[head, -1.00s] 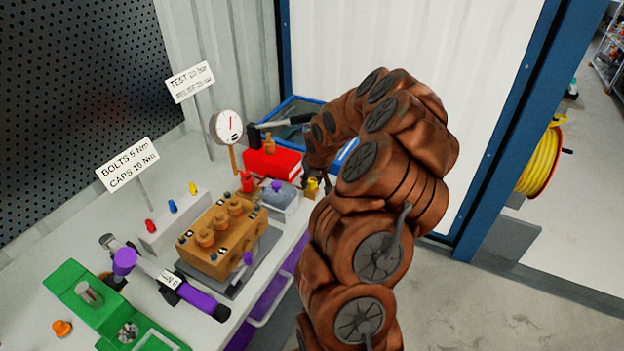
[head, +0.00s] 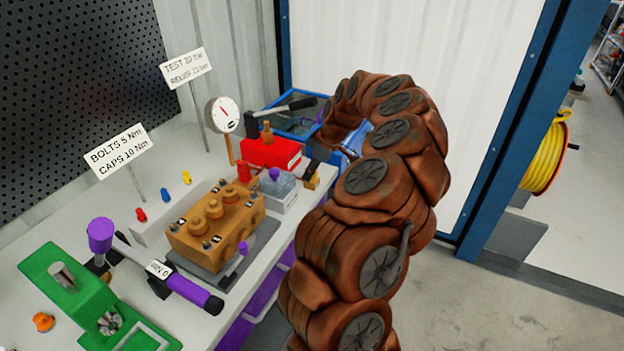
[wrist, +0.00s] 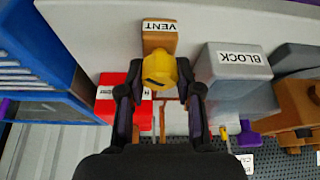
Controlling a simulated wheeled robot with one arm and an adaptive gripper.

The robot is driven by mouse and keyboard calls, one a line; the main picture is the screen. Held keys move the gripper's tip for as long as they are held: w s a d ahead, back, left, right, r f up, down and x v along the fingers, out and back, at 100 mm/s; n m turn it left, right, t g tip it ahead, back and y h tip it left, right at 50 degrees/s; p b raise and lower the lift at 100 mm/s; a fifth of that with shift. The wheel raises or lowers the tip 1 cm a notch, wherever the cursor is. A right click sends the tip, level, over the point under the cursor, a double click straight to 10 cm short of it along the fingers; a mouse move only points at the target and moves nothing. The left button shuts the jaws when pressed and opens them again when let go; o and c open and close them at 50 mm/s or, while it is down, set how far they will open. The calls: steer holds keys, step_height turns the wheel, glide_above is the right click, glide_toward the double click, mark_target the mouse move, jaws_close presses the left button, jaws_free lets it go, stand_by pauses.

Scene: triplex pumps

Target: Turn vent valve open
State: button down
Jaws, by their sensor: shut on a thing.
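The vent valve (wrist: 160,44) is a small tan block labelled VENT with a yellow knob (wrist: 166,72), at the top middle of the wrist view. My gripper (wrist: 163,85) is shut on this yellow knob, with one dark finger on each side of it. In the head view the tan vent block (head: 313,181) shows at the bench's right edge. My gripper (head: 318,158) is beside it there, partly hidden by my own arm, and the knob cannot be made out.
The grey BLOCK valve (wrist: 235,70) stands close right of my gripper in the wrist view. The red pump (head: 270,152) and blue bin (head: 300,124) are near it. A gauge (head: 222,115), the tan pump body (head: 215,230) and a torque wrench (head: 160,270) share the bench.

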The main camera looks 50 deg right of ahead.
steer(key=n+b, duration=0.1)
steer(key=n+y+b, duration=0.1)
steer(key=n+b, duration=0.1)
steer(key=n+g+b, duration=0.1)
steer(key=shift+f+n+b, duration=0.25)
steer(key=shift+n+b, duration=0.1)
steer(key=shift+n, duration=0.05)
steer(key=shift+r+n+g+y+b, duration=0.2)
steer(key=shift+n+g+y+b, duration=0.35)
steer(key=shift+n, duration=0.85)
steer(key=c, duration=0.8)
jaws_free()
steer(key=shift+r, duration=0.1)
steer(key=shift+v, duration=3.55)
steer(key=shift+d, duration=0.1)
